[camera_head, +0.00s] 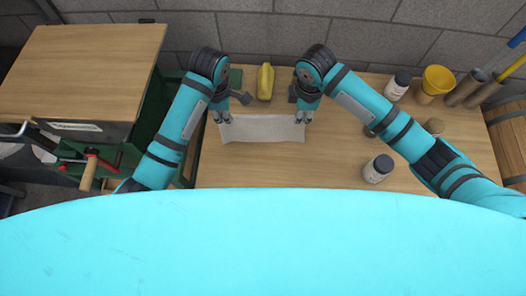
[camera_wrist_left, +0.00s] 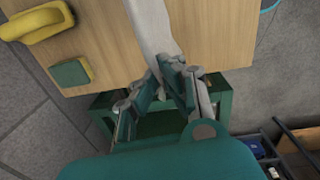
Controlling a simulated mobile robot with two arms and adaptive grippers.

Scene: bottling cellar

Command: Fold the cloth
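The cloth (camera_head: 263,129) is a pale grey-white strip, wider than it is deep, over the middle of the wooden table. My left gripper (camera_head: 223,118) is at its far left corner, and my right gripper (camera_head: 303,117) is at its far right corner. In the left wrist view the cloth (camera_wrist_left: 150,25) runs down to my left gripper's fingertips (camera_wrist_left: 163,72), which close in on its end. The right fingers look closed on their corner in the same way, though small in view. Whether the cloth's middle touches the table is unclear.
A white jar (camera_head: 378,168) stands to the right; another jar (camera_head: 398,85) and a yellow bucket (camera_head: 435,84) stand at the back right. The table (camera_head: 270,168) is clear in front.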

